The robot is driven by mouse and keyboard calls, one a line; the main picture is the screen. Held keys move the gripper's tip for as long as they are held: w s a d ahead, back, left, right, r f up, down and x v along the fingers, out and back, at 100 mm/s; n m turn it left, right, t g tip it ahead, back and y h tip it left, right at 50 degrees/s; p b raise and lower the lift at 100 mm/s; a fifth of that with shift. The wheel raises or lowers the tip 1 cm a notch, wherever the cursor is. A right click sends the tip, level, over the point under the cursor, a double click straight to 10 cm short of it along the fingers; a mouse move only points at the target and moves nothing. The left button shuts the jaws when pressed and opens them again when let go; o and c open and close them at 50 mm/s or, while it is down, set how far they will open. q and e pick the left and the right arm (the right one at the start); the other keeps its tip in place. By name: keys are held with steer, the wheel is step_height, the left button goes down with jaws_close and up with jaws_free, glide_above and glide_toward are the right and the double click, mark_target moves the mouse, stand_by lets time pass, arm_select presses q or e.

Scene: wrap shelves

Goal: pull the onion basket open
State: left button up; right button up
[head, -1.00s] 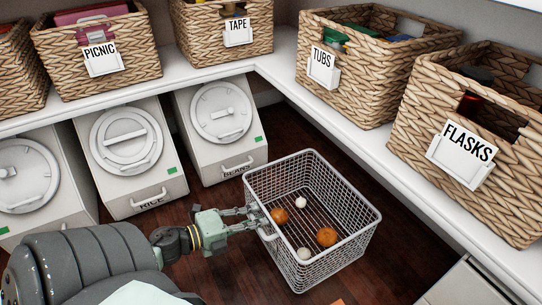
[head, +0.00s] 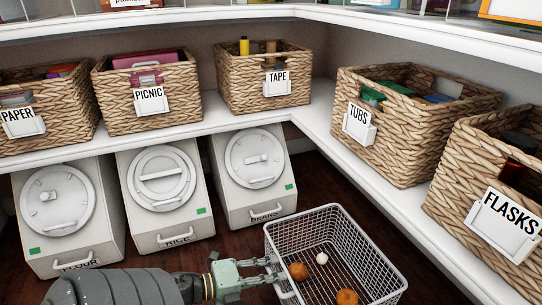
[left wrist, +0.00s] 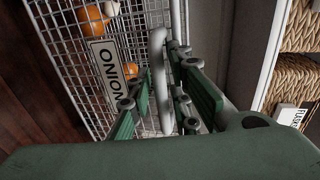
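The onion basket (head: 335,215) is a grey wire basket low at the right centre of the head view, holding orange onions (head: 347,298) and a white one (head: 321,258). In the left wrist view its ONION label (left wrist: 104,72) shows on the wire front, beside the grey bar handle (left wrist: 158,75). My left gripper (head: 277,272) is at the handle side of the basket. In the left wrist view its green fingers (left wrist: 165,100) stand apart on either side of the handle, with gaps showing. My right gripper is not in view.
White bins marked flour (head: 70,215), rice (head: 165,195) and beans (head: 253,175) stand left of the basket. Wicker baskets, including tubs (head: 415,125) and flasks (head: 490,185), sit on the white shelf (head: 325,125) above. Dark floor shows around the wire basket.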

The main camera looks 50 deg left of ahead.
arm_select(q)
steer(key=v, duration=1.2)
stand_by(0.3)
